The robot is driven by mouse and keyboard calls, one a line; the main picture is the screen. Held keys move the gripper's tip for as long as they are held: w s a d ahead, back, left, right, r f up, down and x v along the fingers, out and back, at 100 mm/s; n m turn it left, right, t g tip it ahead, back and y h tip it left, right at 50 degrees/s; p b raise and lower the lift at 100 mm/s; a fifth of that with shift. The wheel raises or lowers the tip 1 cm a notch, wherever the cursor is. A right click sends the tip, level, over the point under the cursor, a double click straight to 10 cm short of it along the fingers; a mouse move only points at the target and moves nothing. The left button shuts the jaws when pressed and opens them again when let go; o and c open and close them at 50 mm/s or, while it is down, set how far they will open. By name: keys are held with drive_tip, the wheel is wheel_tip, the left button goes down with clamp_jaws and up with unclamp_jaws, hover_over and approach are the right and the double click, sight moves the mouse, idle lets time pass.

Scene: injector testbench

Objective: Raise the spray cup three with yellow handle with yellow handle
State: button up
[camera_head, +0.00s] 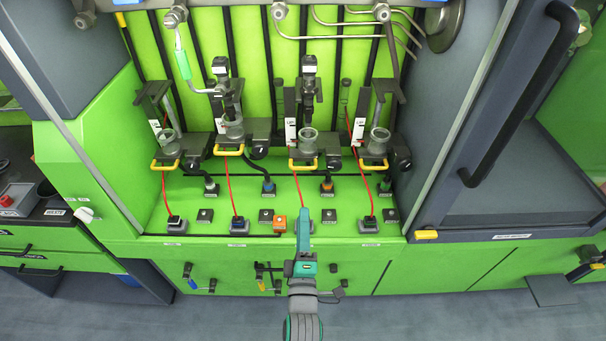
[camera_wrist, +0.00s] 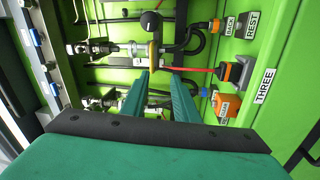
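Spray cup three (camera_head: 307,144) is a clear cup in a dark holder, third from the left in the row on the green bench. Its yellow handle (camera_head: 303,162) sticks out at the front, below the cup. My gripper (camera_head: 303,216) is in front of and below that handle, apart from it. In the wrist view, which is turned sideways, my gripper (camera_wrist: 161,75) shows two green fingers spread with nothing between them. The yellow handle there (camera_wrist: 153,48) appears just beyond the fingertips. My arm hides part of the bench front.
Spray cups one (camera_head: 167,146), two (camera_head: 234,130) and four (camera_head: 378,142) have similar yellow handles. An orange block (camera_head: 279,224) stands left of my gripper. A THREE label (camera_wrist: 265,86) shows in the wrist view. Red lines and black hoses run between the cups and bench connectors.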

drive_tip(key=w+r+n, duration=0.1)
drive_tip(key=w+r, duration=0.3)
drive_tip(key=w, duration=0.9)
drive_tip(key=shift+w+d, duration=0.2)
drive_tip(key=shift+w, duration=0.15)
drive_tip(key=shift+n, duration=0.3)
drive_tip(key=shift+a, duration=0.15)
drive_tip(key=shift+c, duration=1.3)
drive_tip(key=shift+s, duration=0.1)
clamp_jaws()
